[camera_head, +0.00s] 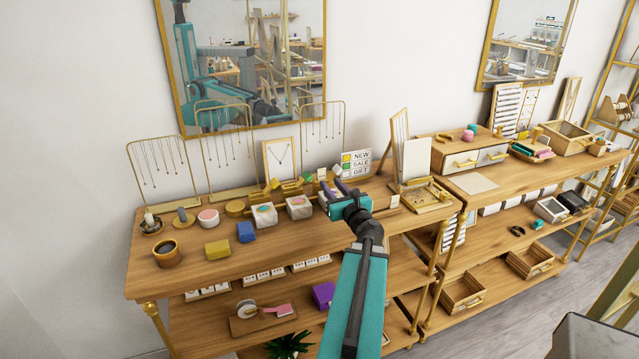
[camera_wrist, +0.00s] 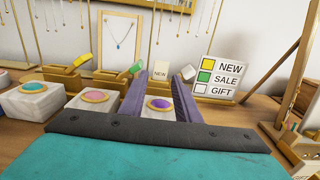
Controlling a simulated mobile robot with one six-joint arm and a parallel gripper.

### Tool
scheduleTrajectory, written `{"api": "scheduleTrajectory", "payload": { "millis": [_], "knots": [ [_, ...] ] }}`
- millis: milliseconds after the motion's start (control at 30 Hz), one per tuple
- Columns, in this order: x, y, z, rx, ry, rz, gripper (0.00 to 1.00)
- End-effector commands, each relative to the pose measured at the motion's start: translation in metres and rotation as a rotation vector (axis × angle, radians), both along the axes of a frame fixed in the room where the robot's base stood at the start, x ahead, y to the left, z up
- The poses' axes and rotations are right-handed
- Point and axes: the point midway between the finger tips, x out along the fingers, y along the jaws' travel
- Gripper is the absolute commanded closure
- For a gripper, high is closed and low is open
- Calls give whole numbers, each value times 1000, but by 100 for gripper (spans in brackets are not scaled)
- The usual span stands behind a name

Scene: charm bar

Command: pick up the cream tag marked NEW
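The cream tag marked NEW (camera_wrist: 160,71) stands upright beyond my fingertips in the wrist view, its lettering facing me. Its lower edge is hard to make out. In the head view a small pale tag (camera_head: 322,173) shows just behind my fingers, too small to read. My gripper (camera_head: 336,187) is open and empty above the wooden table. In the wrist view its two purple-grey fingers (camera_wrist: 160,87) stand apart, with the tag appearing in the gap between them, farther away. A white block with a purple gold-rimmed stone (camera_wrist: 159,104) also shows between the fingers.
A sign (camera_wrist: 217,77) reading NEW, SALE, GIFT stands right of the tag. Wooden holders with a yellow tag (camera_wrist: 82,59) and a green tag (camera_wrist: 136,67) are left. More stone-topped blocks (camera_head: 264,214) line the table. The front right tabletop (camera_head: 320,235) has bare wood.

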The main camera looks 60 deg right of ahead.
Motion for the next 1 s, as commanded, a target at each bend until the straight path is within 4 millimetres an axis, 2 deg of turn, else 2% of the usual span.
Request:
{"api": "scheduleTrajectory", "payload": {
  "millis": [633,1000],
  "knots": [
    [16,-13,-3,-2,0,-3,70],
    [38,-30,1,-1,-1,-3,70]
  ]
}}
